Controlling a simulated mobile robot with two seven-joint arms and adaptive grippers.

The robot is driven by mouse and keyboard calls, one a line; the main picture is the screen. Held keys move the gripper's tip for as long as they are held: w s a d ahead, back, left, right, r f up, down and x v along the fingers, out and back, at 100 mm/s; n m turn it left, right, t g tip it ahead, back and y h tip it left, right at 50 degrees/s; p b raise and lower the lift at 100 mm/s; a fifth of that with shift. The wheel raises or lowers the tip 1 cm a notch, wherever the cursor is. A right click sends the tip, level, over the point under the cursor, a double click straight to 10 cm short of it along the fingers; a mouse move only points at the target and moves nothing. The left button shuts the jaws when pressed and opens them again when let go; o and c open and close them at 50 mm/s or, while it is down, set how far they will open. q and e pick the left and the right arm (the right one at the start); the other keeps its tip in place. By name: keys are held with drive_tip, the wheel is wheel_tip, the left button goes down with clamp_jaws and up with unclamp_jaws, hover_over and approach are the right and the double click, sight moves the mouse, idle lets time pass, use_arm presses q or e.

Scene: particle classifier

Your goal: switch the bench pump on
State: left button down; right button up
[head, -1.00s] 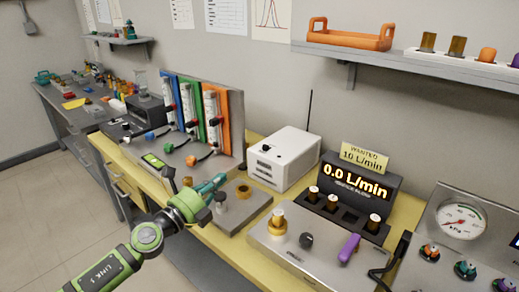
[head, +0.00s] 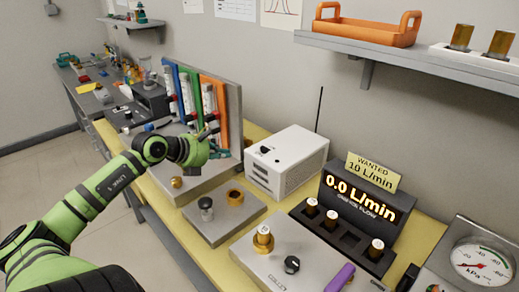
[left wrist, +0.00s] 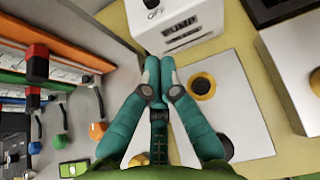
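The bench pump is a white box (head: 287,162) with a dark vented side, standing against the wall in the head view. A small dark knob (head: 265,150) sits on it. In the left wrist view the box (left wrist: 195,14) shows the label PUMP and, by the partly cut-off dark knob (left wrist: 152,3), the word OFF. My left gripper (head: 212,128) is left of the pump in the head view. Its teal fingertips (left wrist: 160,64) are together with nothing seen between them, just short of the pump's labelled side in the picture. My right gripper is out of view.
Upright tubes with coloured back panels (head: 207,97) stand left of the pump. A grey plate (head: 225,217) with a dark knob and brass ring lies in front. A display (head: 358,195) reading 0.0 L/min stands right. An orange tray (head: 367,30) sits on the shelf.

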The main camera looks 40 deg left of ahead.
use_arm(q)
drive_tip(key=p, duration=0.1)
approach(263, 151)
drive_tip(key=f+x, duration=0.1)
drive_tip(key=x, duration=0.4)
drive_tip(key=shift+w+p, duration=0.3)
drive_tip(key=shift+w, duration=0.2)
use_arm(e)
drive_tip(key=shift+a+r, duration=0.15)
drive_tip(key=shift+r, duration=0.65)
use_arm(q)
drive_tip(key=shift+w, duration=0.1)
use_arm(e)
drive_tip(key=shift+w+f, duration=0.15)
